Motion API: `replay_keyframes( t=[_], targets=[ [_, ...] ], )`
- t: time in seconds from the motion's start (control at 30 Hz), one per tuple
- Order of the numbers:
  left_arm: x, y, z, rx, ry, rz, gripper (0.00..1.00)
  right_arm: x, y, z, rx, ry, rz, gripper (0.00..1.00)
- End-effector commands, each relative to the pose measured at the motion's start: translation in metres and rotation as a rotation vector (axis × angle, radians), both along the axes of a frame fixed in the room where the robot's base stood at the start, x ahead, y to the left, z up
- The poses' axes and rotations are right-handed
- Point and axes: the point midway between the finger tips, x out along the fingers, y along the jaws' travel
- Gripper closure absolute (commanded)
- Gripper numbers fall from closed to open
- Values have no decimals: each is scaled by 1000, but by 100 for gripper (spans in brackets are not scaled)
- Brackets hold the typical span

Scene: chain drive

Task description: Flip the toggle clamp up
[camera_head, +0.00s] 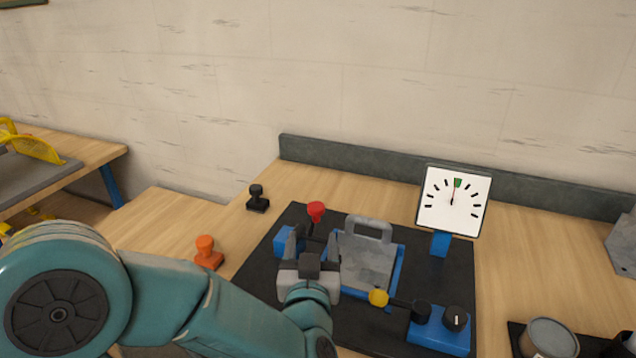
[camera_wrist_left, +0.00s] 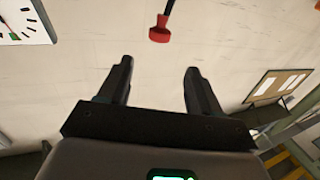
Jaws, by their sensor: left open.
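The toggle clamp has a red knob (camera_head: 316,211) on a dark lever, which stands up beside a blue block (camera_head: 285,240) on the black mat. My left gripper (camera_head: 320,250) is in front of the clamp and hides much of its lower part. In the left wrist view my left gripper (camera_wrist_left: 158,75) has its two fingers spread with nothing between them. The red knob (camera_wrist_left: 159,32) shows there beyond the fingertips, roughly centred between them, apart from both. My right gripper is not in view.
A grey plate with a handle (camera_head: 370,250) sits in a blue frame right of the clamp. A yellow-ball lever (camera_head: 379,297) and blue knob box (camera_head: 440,330) are nearer. A dial gauge (camera_head: 453,201) stands behind. Orange (camera_head: 207,252) and black (camera_head: 257,198) handled pieces stand left.

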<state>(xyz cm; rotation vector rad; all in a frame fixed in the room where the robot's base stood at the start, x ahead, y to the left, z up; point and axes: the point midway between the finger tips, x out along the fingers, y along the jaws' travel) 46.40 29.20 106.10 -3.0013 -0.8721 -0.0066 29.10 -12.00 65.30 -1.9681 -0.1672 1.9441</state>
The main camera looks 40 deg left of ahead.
Motion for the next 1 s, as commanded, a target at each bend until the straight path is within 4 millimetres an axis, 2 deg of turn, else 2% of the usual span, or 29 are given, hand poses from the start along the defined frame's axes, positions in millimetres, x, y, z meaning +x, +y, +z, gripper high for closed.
replay_keyframes(
  t=[0.03,0.2,0.37,0.43,0.7,0.83,1.0],
  targets=[
    [2,1,8,0,8,-2,36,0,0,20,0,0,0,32],
    [7,4,6,-18,10,-15,36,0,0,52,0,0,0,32],
    [30,18,5,-17,7,-12,36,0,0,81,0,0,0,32],
    [44,26,0,-19,0,-11,36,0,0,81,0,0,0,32],
    [98,58,0,-17,-1,-13,36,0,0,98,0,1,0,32],
    [114,68,-1,-17,0,-14,36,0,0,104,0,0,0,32],
    [125,74,-2,-17,0,-15,36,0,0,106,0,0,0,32]
  ],
)
